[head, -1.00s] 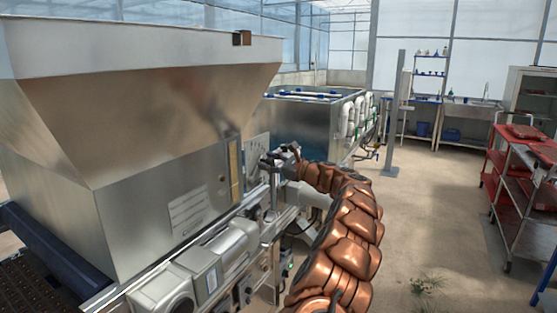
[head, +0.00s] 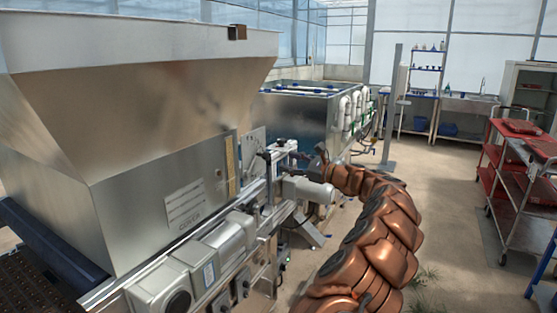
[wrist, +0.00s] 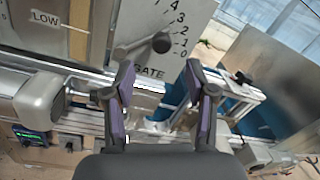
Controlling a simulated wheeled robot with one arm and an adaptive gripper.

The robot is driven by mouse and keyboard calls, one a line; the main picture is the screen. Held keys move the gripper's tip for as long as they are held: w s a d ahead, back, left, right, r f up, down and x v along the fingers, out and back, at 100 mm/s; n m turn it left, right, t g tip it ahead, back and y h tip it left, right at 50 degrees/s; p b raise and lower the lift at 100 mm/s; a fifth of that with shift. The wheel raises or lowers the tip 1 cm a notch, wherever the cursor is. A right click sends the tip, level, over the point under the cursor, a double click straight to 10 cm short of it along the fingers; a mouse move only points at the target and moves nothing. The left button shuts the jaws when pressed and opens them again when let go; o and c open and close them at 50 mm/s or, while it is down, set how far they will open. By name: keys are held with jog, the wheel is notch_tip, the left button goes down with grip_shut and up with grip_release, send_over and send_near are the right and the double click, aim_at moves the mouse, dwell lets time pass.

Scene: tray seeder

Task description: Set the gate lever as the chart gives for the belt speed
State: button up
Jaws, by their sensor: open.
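The gate dial plate (wrist: 205,15) is at the top of the wrist view, with numbers from 0 up to 4 showing and the word GATE below. The gate lever (wrist: 141,47) has a dark round knob at its right end, pointing near 1. In the head view, the dial plate (head: 254,138) stands beside the hopper. My gripper (wrist: 158,82) is open and empty, its two purple-padded fingers apart below the lever, not touching it. My gripper also shows in the head view (head: 306,159), to the right of the plate.
A printed label (head: 185,206) is on the steel hopper (head: 150,160), too small to read. A small lit display (wrist: 32,137) is at the wrist view's lower left, unreadable. A red cart (head: 520,165) stands at right, with open floor between.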

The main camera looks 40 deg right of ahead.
jog(key=shift+v, duration=1.2)
jog(key=shift+c, duration=0.4)
jog(key=shift+d, duration=0.1)
jog(key=shift+c, duration=0.9)
jog(key=shift+w+d+f, duration=0.15)
jog(key=shift+d+f, duration=0.3)
jog(key=shift+f, duration=0.1)
jog(key=c, duration=0.3)
jog(key=d+f, duration=0.1)
jog(key=f, duration=0.1)
jog(key=f+y+p, duration=0.1)
jog(key=f, duration=0.1)
jog(key=w+d+f+y+p, duration=0.1)
jog(key=f, duration=0.1)
jog(key=shift+d, duration=0.3)
grip_shut()
jog(key=w+a+r+p, duration=0.4)
jog(key=w+a+p, duration=0.1)
jog(key=w, duration=0.3)
jog(key=shift+w+a+n+t+y, duration=0.15)
jog(key=shift+w+n+t+y, duration=0.15)
jog(key=shift+y, duration=0.1)
